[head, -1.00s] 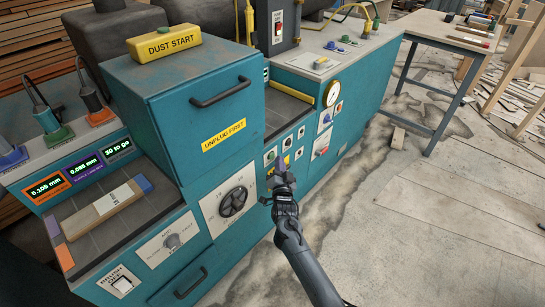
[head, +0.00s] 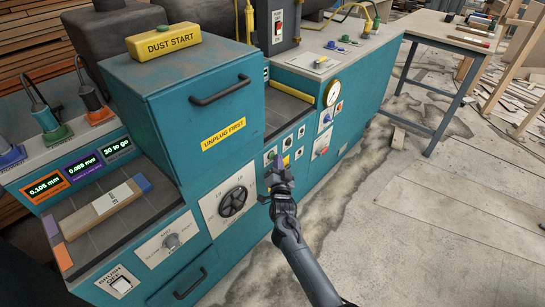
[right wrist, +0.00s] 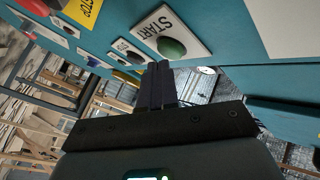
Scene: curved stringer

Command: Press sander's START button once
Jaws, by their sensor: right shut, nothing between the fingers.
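In the right wrist view, the START plate (right wrist: 174,32) is white with black letters and a round green button (right wrist: 171,47). My right gripper (right wrist: 160,68) is shut and empty, with its fingertips just below the green button in the picture. I cannot tell whether they touch it. In the head view, my right gripper (head: 279,158) is in front of the small control panel on the teal sander (head: 190,120). The START button is hard to make out there, being small and close behind the fingers. My left gripper is not in view.
In the right wrist view, a smaller labelled plate (right wrist: 128,50) and a yellow STOP plate (right wrist: 82,10) sit near the START plate. In the head view, a gauge (head: 332,94) is to the right, and the floor (head: 440,210) right of the sander is open.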

